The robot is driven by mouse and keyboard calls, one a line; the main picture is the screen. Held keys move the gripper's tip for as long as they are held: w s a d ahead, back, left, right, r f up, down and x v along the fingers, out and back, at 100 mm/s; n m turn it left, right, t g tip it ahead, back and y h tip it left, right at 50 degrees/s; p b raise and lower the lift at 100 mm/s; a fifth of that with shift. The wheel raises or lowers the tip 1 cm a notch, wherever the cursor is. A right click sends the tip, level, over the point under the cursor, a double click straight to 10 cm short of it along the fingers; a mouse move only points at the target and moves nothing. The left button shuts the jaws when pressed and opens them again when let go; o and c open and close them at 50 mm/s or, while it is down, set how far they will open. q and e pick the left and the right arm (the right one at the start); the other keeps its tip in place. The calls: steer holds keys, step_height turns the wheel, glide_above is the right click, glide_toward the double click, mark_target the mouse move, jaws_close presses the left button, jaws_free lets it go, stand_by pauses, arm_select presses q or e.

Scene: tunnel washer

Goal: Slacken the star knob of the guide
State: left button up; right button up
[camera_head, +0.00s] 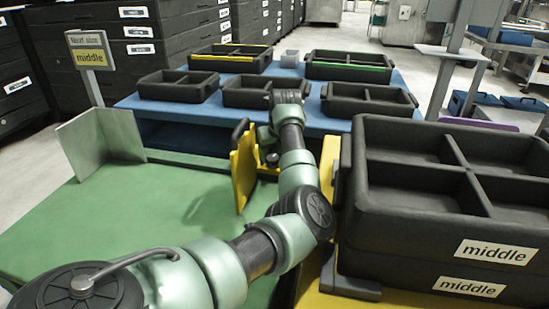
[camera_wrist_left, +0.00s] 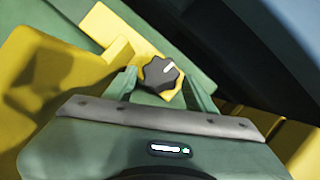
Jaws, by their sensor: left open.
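The star knob (camera_wrist_left: 160,74) is dark with a white mark on its face, and it sits on a yellow part of the guide (camera_wrist_left: 112,38). In the left wrist view my left gripper (camera_wrist_left: 163,90) is open, with one finger on each side of the knob. I cannot tell whether either finger touches it. In the head view the yellow guide (camera_head: 243,168) stands upright on the green table, and my left gripper (camera_head: 268,142) is beside its right face. My own arm partly hides the knob there. My right gripper is not in view.
The green table top (camera_head: 150,220) is mostly clear, with an upright grey-green plate (camera_head: 102,138) at its left. Stacked black bins (camera_head: 445,225) labelled "middle" stand close on the right. Several black trays are on the blue table (camera_head: 310,100) behind. A "middle" sign (camera_head: 89,55) stands at left.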

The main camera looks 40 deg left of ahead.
arm_select(q)
steer(key=shift+c, duration=0.3)
steer(key=c, duration=1)
steer(key=shift+w+d+n+g+p, duration=0.1)
steer(key=shift+n+g+p, duration=0.3)
steer(key=shift+n, duration=0.4)
steer(key=o, duration=1.1)
steer(key=shift+c, duration=0.2)
steer(key=shift+f, duration=0.1)
